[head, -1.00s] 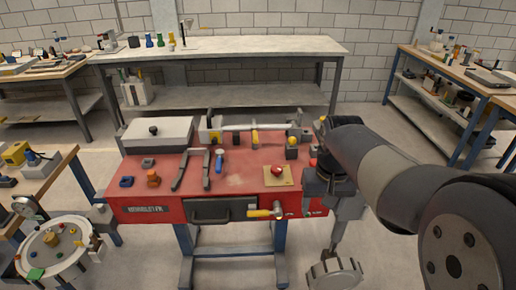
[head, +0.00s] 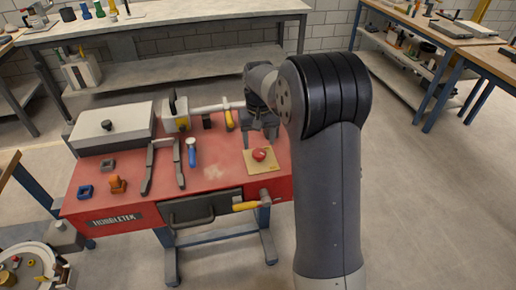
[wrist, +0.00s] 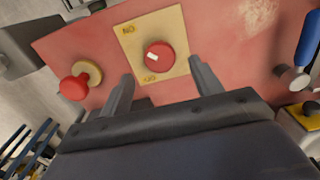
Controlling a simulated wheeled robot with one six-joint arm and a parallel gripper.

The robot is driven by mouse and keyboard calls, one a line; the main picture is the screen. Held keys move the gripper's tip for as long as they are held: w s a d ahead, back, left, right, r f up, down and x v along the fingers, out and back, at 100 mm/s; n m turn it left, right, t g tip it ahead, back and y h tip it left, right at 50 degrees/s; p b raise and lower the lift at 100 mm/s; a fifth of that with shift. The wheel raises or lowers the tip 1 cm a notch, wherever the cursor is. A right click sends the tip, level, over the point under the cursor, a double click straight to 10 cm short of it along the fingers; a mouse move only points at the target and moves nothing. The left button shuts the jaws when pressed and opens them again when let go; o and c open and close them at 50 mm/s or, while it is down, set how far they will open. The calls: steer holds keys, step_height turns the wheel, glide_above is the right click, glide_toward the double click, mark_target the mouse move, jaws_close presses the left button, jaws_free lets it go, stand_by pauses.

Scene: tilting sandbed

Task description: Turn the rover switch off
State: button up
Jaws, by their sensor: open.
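A red round knob (head: 259,154) sits on a square yellow plate (head: 250,165) at the right front of the red bench top. In the wrist view the knob (wrist: 159,56) bears a short white mark, and the plate (wrist: 175,22) has lettering at two places, upside down, one reading as ON. I cannot tell which lettering the mark points at. My gripper (wrist: 160,69) is open and empty. Its fingers lie to either side of the knob in the picture, apart from it. In the head view my gripper (head: 263,128) is just behind the plate, partly hidden by my arm.
Another red knob (wrist: 74,87) with a tan collar stands near the bench edge. A blue-handled tool (head: 192,150), dark bars (head: 163,165) and a white-lidded box (head: 112,128) lie further left. A yellow handle (head: 250,206) juts from the bench front.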

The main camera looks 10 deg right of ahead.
mark_target(259, 152)
steer(key=shift+f, duration=2.2)
steer(key=shift+c, duration=0.2)
steer(key=c, duration=0.9)
